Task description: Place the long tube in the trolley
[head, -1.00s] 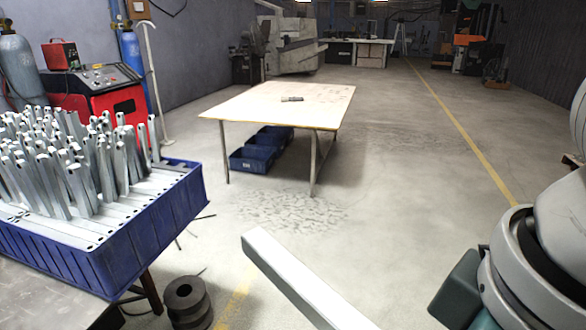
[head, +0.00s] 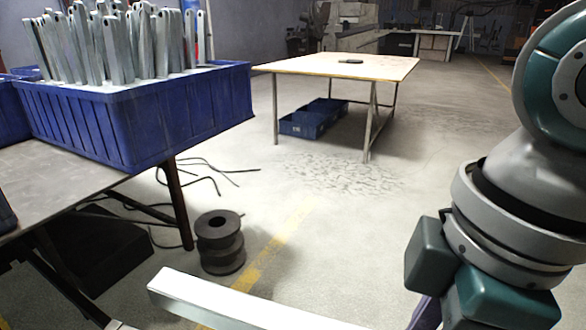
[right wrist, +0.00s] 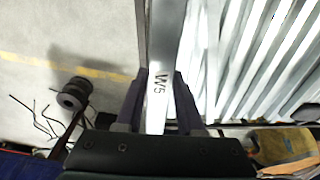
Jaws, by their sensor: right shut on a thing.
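The long tube (head: 235,303) is a pale grey square metal bar. In the head view it runs from the lower middle out of the bottom edge. In the right wrist view the tube (right wrist: 164,60) points away between the two fingers of my right gripper (right wrist: 160,98), which is shut on it; markings show on its face. Several long grey metal lengths (right wrist: 250,60) lie side by side to its right in that view, apparently below it; I cannot tell whether the trolley holds them. No trolley is clearly seen in the head view. My left gripper is not in view.
A blue crate (head: 185,115) of upright metal pieces stands on a table (head: 60,180) at left. A wooden-topped table (head: 320,64) with blue bins (head: 312,120) beneath stands farther back.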

